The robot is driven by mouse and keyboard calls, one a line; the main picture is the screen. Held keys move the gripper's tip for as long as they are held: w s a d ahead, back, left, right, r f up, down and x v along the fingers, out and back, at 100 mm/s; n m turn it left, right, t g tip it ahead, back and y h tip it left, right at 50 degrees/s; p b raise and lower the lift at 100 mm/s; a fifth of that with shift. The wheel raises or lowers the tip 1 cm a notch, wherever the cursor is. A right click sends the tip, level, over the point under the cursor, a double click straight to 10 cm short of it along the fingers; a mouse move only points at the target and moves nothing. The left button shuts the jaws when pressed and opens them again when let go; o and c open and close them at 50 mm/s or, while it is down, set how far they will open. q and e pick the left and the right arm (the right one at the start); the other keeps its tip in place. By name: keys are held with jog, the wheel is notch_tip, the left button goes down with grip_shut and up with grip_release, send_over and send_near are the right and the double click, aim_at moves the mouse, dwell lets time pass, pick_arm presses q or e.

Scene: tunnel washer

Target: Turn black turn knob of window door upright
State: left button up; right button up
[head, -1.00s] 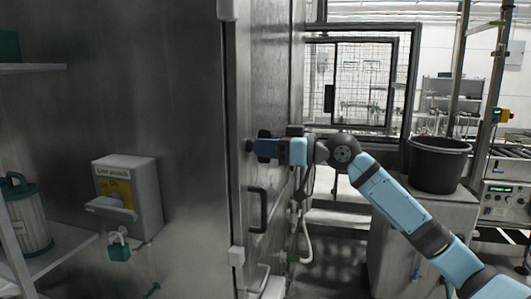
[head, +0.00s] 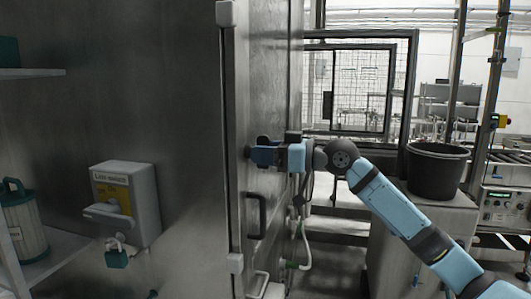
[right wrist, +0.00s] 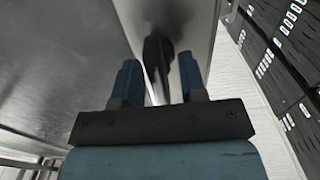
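The black turn knob (right wrist: 158,58) is on the metal door face in the right wrist view, a long dark handle pointing toward my gripper. My right gripper (right wrist: 159,76) is open, with one blue finger on each side of the knob and gaps showing between. In the head view, my right gripper (head: 256,154) reaches from the right to the steel door (head: 274,60) above its black pull handle (head: 256,216). The knob is mostly hidden there by the fingers. My left gripper is not in view.
A yellow-labelled switch box (head: 127,195) with a teal padlock (head: 117,258) is on the cabinet's left face. A black bucket (head: 436,172) stands on a block (head: 420,225) beside my right arm. A mesh-windowed frame (head: 360,85) stands behind.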

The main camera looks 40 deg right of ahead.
jog(key=shift+s+d, duration=0.1)
jog(key=shift+s+d+f, duration=0.15)
jog(key=shift+s+d, duration=0.05)
pick_arm(q)
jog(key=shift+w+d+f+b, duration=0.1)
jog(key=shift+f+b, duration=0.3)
jog(key=shift+b, duration=0.6)
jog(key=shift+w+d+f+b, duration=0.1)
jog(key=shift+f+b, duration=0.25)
jog(key=shift+b, duration=0.6)
pick_arm(e)
jog(key=v, duration=1.3)
jog(key=shift+r, duration=0.2)
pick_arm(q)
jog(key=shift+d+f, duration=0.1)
